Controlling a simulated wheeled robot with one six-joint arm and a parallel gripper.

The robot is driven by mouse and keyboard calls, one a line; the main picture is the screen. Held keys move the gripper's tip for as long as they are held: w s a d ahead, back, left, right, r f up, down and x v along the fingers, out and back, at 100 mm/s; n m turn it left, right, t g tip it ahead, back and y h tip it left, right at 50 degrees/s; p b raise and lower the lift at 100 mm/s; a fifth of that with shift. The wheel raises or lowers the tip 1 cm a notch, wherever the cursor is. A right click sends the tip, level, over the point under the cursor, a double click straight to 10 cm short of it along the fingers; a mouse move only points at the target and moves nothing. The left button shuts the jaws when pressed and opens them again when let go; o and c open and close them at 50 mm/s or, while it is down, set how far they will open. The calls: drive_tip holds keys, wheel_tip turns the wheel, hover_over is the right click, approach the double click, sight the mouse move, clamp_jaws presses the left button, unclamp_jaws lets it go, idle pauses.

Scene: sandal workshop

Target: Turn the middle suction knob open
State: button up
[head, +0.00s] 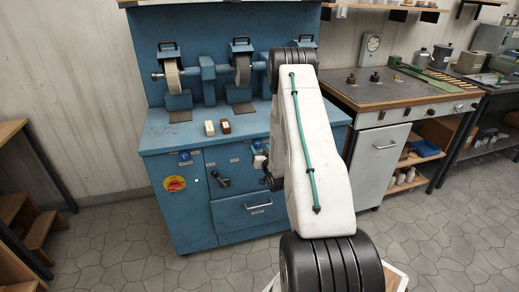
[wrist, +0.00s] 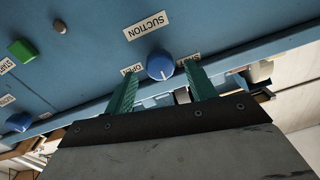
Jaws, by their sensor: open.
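In the wrist view a round blue knob (wrist: 160,65) sits on the blue panel under a "SUCTION" label (wrist: 146,26). Another blue knob (wrist: 18,122) shows at the left edge. In the head view my arm hides most of the gripper and the panel around it.
The blue grinding machine (head: 215,125) has a red stop button (head: 175,184), a dark handle (head: 221,181) and a drawer (head: 252,206) on its front. A green button (wrist: 21,50) shows in the wrist view. A bench (head: 400,92) stands right; tiled floor lies in front.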

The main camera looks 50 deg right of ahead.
drive_tip(key=shift+x, duration=0.8)
drive_tip(key=c, duration=1)
